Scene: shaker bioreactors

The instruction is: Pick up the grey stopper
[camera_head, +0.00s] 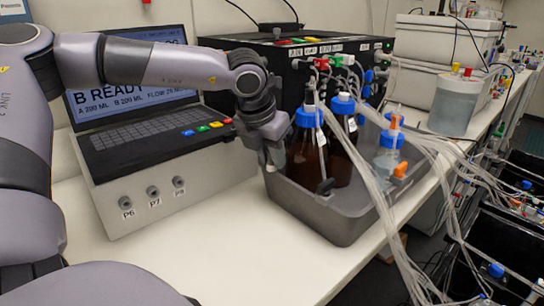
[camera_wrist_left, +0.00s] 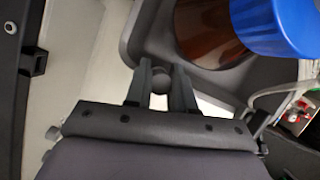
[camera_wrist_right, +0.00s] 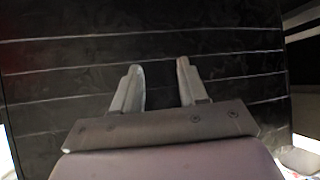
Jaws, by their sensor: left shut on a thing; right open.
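The grey stopper (camera_wrist_left: 160,77) is a small dark round piece between the two fingertips in the left wrist view. My left gripper (camera_wrist_left: 160,82) is shut on it, with a finger on each side. In the head view my left gripper (camera_head: 272,160) points down at the left rim of the grey tray (camera_head: 340,228), beside a brown bottle; I cannot make out the stopper there. My right gripper (camera_wrist_right: 158,82) is open and empty in the right wrist view, before a dark surface with pale lines. It is outside the head view.
Brown bottles with blue caps (camera_head: 307,150) and a clear bottle (camera_head: 388,155) stand in the tray, with tubes running to the right. A laptop-like console (camera_head: 150,150) stands left. The white bench front (camera_head: 240,260) is clear.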

